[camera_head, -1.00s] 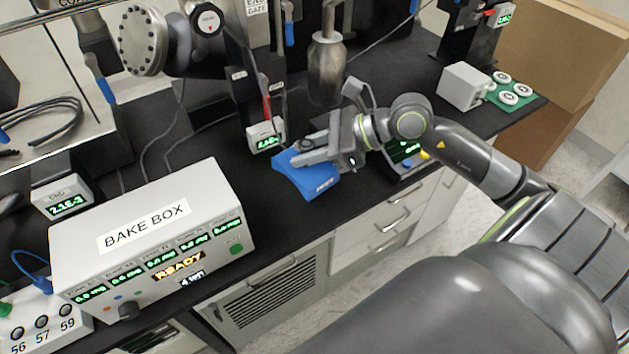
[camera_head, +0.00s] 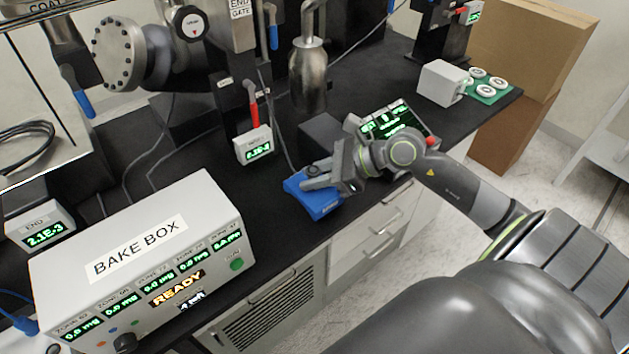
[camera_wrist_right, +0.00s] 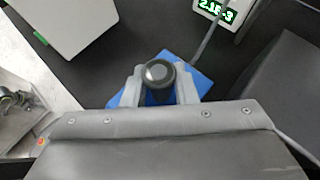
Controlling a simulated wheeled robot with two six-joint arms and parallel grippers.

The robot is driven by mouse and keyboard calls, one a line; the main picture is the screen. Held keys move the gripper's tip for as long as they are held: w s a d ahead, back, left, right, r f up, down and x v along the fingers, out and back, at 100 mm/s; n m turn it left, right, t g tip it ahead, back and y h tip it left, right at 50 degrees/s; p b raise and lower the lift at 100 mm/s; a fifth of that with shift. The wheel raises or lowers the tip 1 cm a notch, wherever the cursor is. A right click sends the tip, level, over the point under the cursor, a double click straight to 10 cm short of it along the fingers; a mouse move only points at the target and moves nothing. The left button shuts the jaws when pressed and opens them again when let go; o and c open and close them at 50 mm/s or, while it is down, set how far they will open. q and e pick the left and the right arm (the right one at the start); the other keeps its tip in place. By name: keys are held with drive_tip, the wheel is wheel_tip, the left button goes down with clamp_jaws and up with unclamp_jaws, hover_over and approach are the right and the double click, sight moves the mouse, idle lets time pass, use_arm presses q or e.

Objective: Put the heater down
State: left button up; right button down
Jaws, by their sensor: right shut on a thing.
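The blue block (camera_head: 314,197), which I take for the heater, is near the front edge of the black bench in the head view. A dark round knob (camera_wrist_right: 157,73) stands over the blue body (camera_wrist_right: 188,69) in the right wrist view. My right gripper (camera_head: 313,175) is shut on this knob, a finger on each side; the fingers also show in the right wrist view (camera_wrist_right: 157,82). I cannot tell whether the block's underside touches the bench. My left gripper is not in view.
The white bake box (camera_head: 139,262) stands at left on the bench (camera_head: 265,219). A small gauge display (camera_head: 254,146) and a dark box (camera_head: 321,134) are behind the block. A green-screen instrument (camera_head: 397,121) is behind my right wrist. Bare bench lies between bake box and block.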

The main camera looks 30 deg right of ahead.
drive_tip(key=shift+f, duration=0.95)
drive_tip(key=shift+f, duration=0.2)
drive_tip(key=c, duration=1.2)
unclamp_jaws()
drive_tip(key=shift+o, duration=0.2)
